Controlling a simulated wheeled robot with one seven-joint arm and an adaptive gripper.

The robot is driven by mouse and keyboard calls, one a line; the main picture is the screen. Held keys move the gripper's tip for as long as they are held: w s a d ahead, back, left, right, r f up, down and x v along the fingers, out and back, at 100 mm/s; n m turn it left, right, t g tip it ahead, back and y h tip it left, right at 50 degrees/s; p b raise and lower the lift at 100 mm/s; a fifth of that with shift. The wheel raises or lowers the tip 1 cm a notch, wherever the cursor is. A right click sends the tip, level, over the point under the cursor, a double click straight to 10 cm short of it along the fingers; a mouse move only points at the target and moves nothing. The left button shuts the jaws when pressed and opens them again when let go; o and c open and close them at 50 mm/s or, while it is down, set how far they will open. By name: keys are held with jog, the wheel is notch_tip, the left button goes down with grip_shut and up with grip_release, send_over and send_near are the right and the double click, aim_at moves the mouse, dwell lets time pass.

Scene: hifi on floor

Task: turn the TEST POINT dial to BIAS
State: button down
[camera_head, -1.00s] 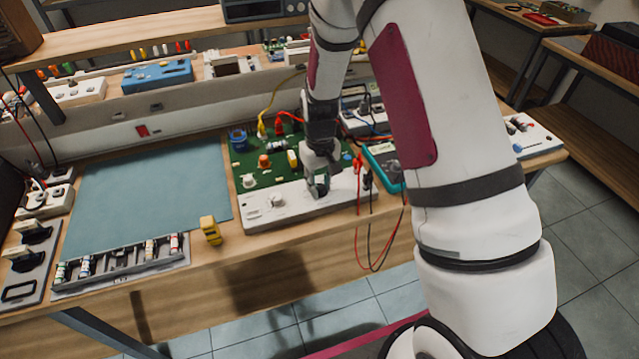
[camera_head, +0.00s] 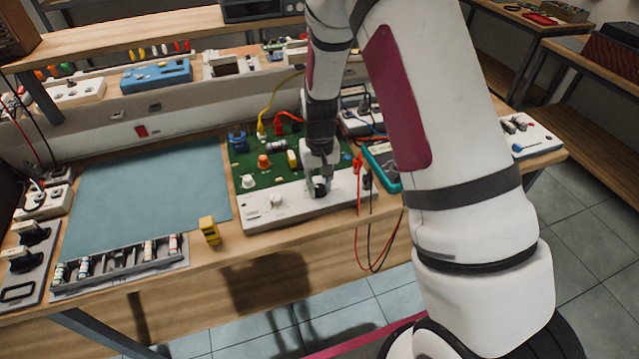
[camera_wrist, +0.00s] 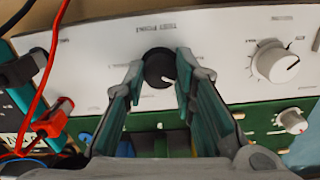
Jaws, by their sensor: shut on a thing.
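The TEST POINT dial (camera_wrist: 159,68) is a round black knob with a white pointer line, on a white front panel (camera_wrist: 105,45). In the wrist view its pointer aims to the right and slightly down. Small labels surround the dial, but I cannot read which is BIAS. My gripper (camera_wrist: 159,72) is shut on the dial, one finger on each side. In the head view my gripper (camera_head: 319,188) is over the right part of the white panel (camera_head: 290,207) and mostly hides the dial.
A white knob (camera_wrist: 275,62) sits beside the dial on the panel. A green circuit board (camera_head: 262,178) with several parts lies behind the panel. Red and black leads (camera_head: 362,215) hang at the panel's right end near a teal meter (camera_head: 382,165). A blue-green mat (camera_head: 150,195) lies left.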

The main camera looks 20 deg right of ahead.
aim_at(319, 187)
jog(key=c, duration=1.3)
grip_release()
jog(key=shift+r, duration=6)
jog(key=s+r+t, duration=0.3)
jog(key=s+r, duration=0.8)
jog(key=r, duration=0.5)
jog(key=s+r, duration=0.1)
jog(key=s, duration=0.4)
jog(key=s+r+t, duration=0.1)
jog(key=s+r, duration=0.1)
jog(key=s, duration=0.3)
jog(key=s+r+n+t, duration=0.1)
jog(key=s, duration=0.4)
jog(key=shift+s+d+r, duration=0.1)
jog(key=shift+s+r, duration=0.15)
jog(key=shift+r, duration=0.05)
